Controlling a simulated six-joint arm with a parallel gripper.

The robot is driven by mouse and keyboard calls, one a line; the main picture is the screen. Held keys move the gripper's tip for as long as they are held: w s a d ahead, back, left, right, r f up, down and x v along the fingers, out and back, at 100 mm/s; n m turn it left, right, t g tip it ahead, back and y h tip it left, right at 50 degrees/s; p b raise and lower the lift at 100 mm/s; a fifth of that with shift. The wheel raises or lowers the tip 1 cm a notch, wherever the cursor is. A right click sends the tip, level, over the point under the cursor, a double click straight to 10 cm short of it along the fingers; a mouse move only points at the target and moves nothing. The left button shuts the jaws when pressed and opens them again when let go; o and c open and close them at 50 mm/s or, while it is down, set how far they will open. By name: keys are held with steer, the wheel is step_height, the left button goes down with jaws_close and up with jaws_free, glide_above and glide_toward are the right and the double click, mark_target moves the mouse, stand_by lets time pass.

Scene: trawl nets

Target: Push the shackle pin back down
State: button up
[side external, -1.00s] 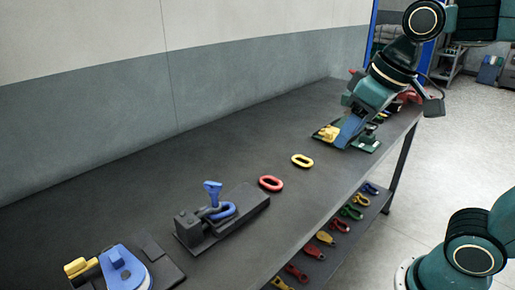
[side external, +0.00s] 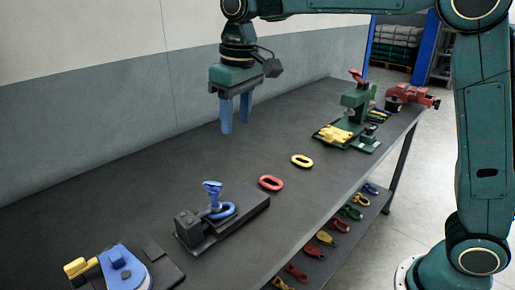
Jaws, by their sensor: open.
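The shackle pin (side external: 212,188) is blue with a wide flat head. It stands up above a dark fixture block (side external: 258,203) near the middle front of the table. A blue shackle or link (side external: 222,211) lies at its foot on the block. The pin's lower end is hidden. My gripper (side external: 236,129) has two blue fingers pointing down, apart and empty. It hangs in the air above the table, higher in the picture than the pin and a little right of it, clear of everything.
A red link (side external: 271,183) and a yellow link (side external: 302,160) lie right of the fixture. A green press (side external: 355,105) with yellow pieces and a red vise (side external: 412,97) stand at the far end. A blue-and-yellow device (side external: 125,268) sits at the near left.

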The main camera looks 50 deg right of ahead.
steer(key=g, duration=0.1)
glide_above(213, 183)
step_height(213, 183, down, 4)
steer(key=shift+r, duration=0.2)
steer(key=shift+f, duration=0.1)
steer(key=shift+f, duration=6.8)
jaws_close()
